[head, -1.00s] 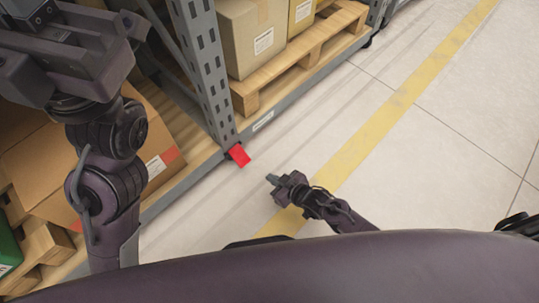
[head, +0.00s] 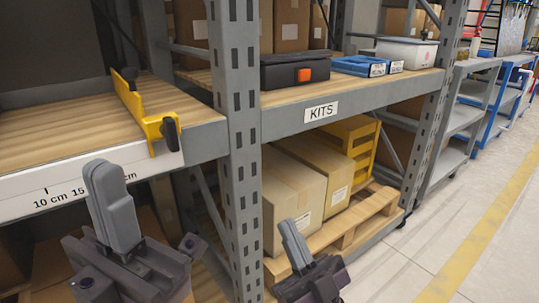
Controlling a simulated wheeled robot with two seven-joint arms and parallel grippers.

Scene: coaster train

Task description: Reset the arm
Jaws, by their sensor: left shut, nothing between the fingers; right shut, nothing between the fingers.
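My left gripper (head: 112,203) is at the lower left, in front of the left shelf's front edge with the printed ruler. Its fingers point up and lie together, with nothing held. My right gripper (head: 294,242) is at the bottom centre, in front of the boxes under the shelf marked KITS. Its fingers are together, pointing up, and empty. Both grippers look apart from the shelves. The rest of both arms is mostly out of the picture.
A yellow bracket (head: 146,112) sits on the left shelf edge. A grey upright (head: 236,150) divides the bays. The KITS shelf holds a black case (head: 283,71), blue trays (head: 362,66) and a white box (head: 407,51). Cartons (head: 292,196) stand on a pallet below. Floor at right is clear.

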